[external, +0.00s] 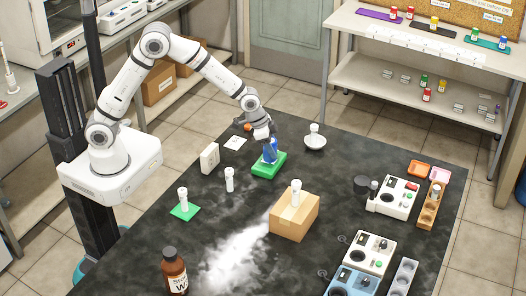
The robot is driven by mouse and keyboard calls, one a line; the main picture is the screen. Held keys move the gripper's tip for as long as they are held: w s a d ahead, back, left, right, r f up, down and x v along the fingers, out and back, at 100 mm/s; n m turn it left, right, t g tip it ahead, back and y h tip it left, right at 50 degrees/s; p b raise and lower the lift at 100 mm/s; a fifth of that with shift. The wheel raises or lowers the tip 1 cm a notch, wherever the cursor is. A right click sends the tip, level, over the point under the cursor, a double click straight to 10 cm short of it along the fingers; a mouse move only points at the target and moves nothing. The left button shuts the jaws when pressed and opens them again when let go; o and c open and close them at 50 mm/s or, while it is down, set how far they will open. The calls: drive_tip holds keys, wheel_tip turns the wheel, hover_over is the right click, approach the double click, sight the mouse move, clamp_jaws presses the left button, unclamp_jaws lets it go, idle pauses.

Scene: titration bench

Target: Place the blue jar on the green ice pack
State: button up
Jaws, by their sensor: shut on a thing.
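The blue jar (270,155) is at the green ice pack (262,171), a flat green block on the dark bench, a little above the middle of the external view. My gripper (270,144) points down from above and is shut on the jar's upper part. The jar looks upright, over the pack's upper right part. Its lower end seems to meet the pack's top, but I cannot tell if it rests there or hovers slightly. My gripper hides the jar's top.
A cardboard box (294,217) with a white vial stands to the lower right. White vials stand on the bench (229,180) and on a flat green square (185,212). A white dish (315,142) is right of my gripper. A brown bottle (174,272) and white vapour (235,262) are in front.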

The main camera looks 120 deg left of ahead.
drive_tip(key=shift+f, duration=0.2)
drive_tip(key=o, duration=1)
drive_tip(key=shift+r, duration=0.1)
drive_tip(key=shift+r, duration=0.45)
drive_tip(key=b+v, duration=0.1)
drive_tip(key=v, duration=1)
drive_tip(key=s+d+r+m, duration=0.1)
drive_tip(key=s+d+r, duration=0.1)
drive_tip(key=d, duration=0.3)
drive_tip(key=s+d+r, duration=0.2)
drive_tip(key=d, duration=0.3)
drive_tip(key=s+d+m+g+h, duration=0.1)
drive_tip(key=s+d+m, duration=0.2)
drive_tip(key=s+d, duration=1.5)
drive_tip(key=shift+s+d+f+m+h, duration=0.3)
drive_tip(key=shift+s+d+h, duration=0.1)
drive_tip(key=shift+s, duration=0.45)
